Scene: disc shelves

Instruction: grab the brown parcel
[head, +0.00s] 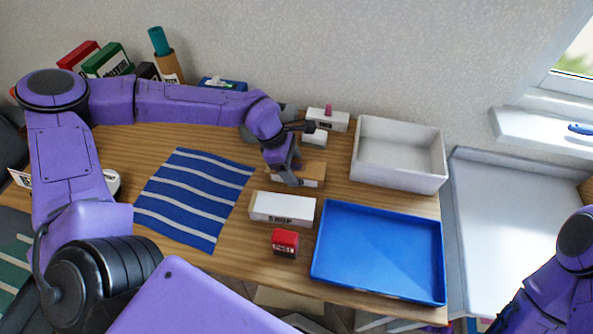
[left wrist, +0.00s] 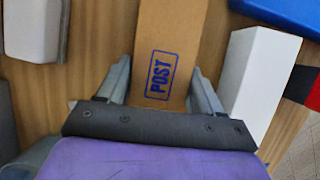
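The brown parcel (head: 313,171) lies on the wooden table in the head view, partly hidden by my left gripper (head: 290,178). The fingers are spread wide, one along each long side of the parcel. A narrow gap seems to show at the left finger. My right gripper is out of view; only part of my right arm shows at the lower right.
A white box (head: 283,208) and a small red box (head: 285,242) stand in front of the parcel. A blue tray (head: 378,290) and a white bin (head: 398,178) are to the right. A small white box (head: 314,138) is behind. A striped blue cloth (head: 193,197) lies left.

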